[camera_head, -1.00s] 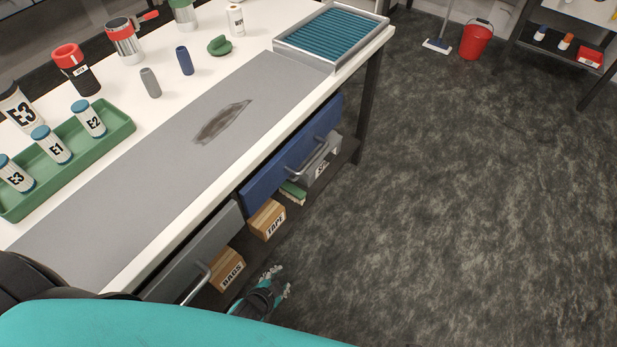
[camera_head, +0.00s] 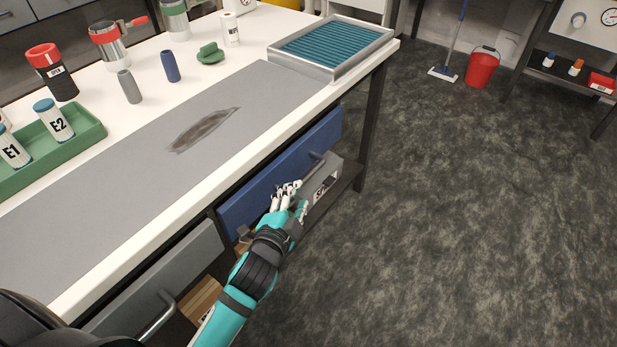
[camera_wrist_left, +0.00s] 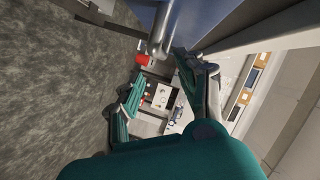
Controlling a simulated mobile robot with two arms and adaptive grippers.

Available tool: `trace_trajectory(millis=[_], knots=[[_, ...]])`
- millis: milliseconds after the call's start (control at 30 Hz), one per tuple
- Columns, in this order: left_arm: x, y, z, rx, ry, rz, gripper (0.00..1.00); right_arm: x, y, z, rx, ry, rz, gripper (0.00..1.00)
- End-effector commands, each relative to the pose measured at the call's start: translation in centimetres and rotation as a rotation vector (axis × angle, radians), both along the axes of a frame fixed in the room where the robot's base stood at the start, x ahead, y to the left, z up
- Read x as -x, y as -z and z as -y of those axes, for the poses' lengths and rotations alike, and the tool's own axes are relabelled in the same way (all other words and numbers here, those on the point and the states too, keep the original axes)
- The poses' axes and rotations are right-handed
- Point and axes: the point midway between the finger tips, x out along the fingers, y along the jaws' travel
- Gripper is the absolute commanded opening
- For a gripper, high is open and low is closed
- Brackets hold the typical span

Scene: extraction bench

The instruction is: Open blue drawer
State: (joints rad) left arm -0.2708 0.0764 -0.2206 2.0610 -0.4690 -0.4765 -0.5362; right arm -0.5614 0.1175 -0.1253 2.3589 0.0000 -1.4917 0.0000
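The blue drawer (camera_head: 262,182) is under the bench's front edge, with a grey bar handle (camera_head: 318,168) toward its right end. It looks closed. My left gripper (camera_head: 290,193) is in front of the drawer, at the near end of the handle, and hides part of it. In the left wrist view my left gripper (camera_wrist_left: 162,75) has its fingers spread with nothing between them. The handle (camera_wrist_left: 158,32) and the blue drawer front (camera_wrist_left: 202,18) show at the top there, close to the fingertips. Contact with the handle cannot be told. My right gripper is not in view.
A grey drawer (camera_head: 165,278) with its own handle is left of the blue one. A grey box (camera_head: 325,188) and cardboard boxes (camera_head: 200,302) sit on the shelf below. The bench top (camera_head: 110,215) is above. The floor (camera_head: 450,220) at right is clear.

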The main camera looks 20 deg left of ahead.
Motion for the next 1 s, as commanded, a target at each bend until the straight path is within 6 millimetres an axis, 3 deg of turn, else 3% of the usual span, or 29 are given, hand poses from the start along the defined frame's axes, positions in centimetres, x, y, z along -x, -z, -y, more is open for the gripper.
trace_trajectory(millis=[167, 433, 867, 1000], knots=[[-4.0, 0.9, 0.1, -0.001, 0.000, 0.004, 0.38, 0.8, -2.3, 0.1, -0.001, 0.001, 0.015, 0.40], [-8.2, 1.9, 0.1, 0.001, 0.000, 0.001, 0.38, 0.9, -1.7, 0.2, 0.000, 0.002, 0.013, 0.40], [-9.3, 2.0, 0.2, 0.002, 0.001, 0.000, 0.38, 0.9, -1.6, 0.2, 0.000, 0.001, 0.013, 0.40], [-9.2, 2.0, 0.2, 0.002, 0.001, 0.000, 0.23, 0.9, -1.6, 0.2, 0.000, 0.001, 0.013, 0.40]])
